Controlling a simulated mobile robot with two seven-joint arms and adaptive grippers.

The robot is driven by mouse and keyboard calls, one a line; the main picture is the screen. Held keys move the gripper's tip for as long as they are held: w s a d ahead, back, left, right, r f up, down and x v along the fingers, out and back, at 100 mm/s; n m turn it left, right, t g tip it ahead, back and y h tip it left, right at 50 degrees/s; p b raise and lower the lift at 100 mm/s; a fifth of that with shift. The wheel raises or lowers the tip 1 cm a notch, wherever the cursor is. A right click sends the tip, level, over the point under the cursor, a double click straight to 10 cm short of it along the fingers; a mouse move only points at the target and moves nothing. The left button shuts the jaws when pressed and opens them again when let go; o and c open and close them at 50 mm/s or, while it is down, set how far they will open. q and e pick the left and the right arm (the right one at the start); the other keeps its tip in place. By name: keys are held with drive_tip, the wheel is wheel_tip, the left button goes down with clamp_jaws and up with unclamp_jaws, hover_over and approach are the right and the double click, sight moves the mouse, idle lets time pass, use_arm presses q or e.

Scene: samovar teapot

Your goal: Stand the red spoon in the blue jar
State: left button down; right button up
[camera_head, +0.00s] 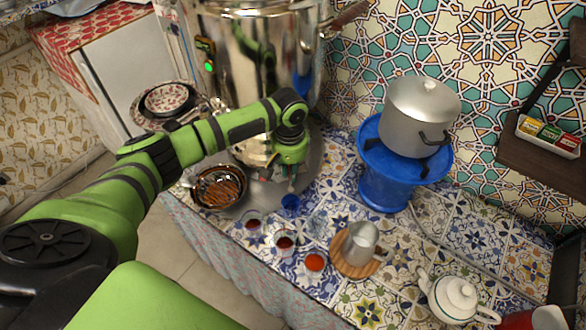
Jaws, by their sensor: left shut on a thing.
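My left gripper (291,183) points down over the table in front of the samovar. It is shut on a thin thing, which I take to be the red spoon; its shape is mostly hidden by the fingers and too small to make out. The small blue jar (291,203) stands on the patterned tablecloth just below the fingertips. I cannot tell whether the held thing reaches into the jar's mouth. My right gripper is not in view.
A large shiny samovar (236,45) stands close behind my left gripper. A round basket-like bowl (218,187) is to its left. Tea glasses (285,243) and a metal jug (360,243) stand in front. A blue stand (385,190) bears a grey pot (415,115). A white teapot (452,299) is at lower right.

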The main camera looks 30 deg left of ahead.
sight(291, 190)
use_arm(q)
drive_tip(key=shift+f, duration=0.4)
drive_tip(key=shift+f+b, duration=0.25)
drive_tip(key=shift+b, duration=0.3)
wheel_tip(291, 190, down, 3)
drive_tip(key=b, duration=0.4)
drive_tip(key=shift+f+b, duration=1)
drive_tip(key=shift+f, duration=1.7)
drive_tip(key=c, duration=1.1)
unclamp_jaws()
wheel_tip(291, 190, up, 12)
drive_tip(key=shift+s+r, duration=0.1)
drive_tip(key=shift+s, duration=0.05)
